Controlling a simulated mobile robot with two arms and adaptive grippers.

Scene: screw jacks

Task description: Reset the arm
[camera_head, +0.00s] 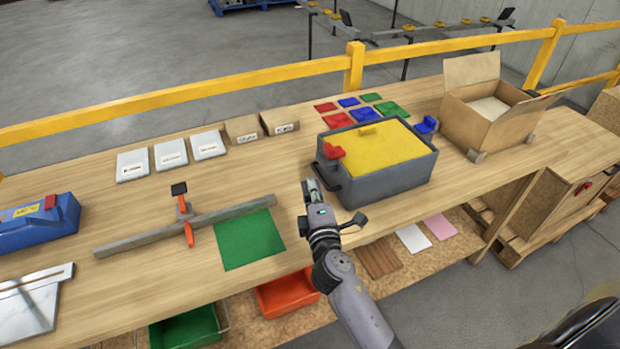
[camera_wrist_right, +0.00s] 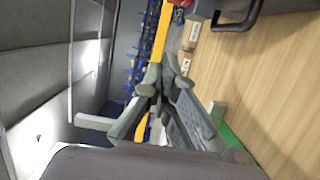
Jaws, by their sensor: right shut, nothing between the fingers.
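My right gripper (camera_head: 312,189) is over the wooden workbench, just left of the grey box with the yellow top (camera_head: 375,150). It is shut and empty. In the right wrist view its fingers (camera_wrist_right: 155,80) come together near the middle of the picture, with nothing held between them. My right arm comes in from the bottom of the head view. My left gripper does not show in either view.
A green mat (camera_head: 249,239) and a grey bar with an orange clamp (camera_head: 188,233) lie left of the gripper. An open cardboard box (camera_head: 494,113) stands at the right. A yellow rail (camera_head: 180,96) runs behind the workbench (camera_head: 130,280). A blue case (camera_head: 38,222) sits at the far left.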

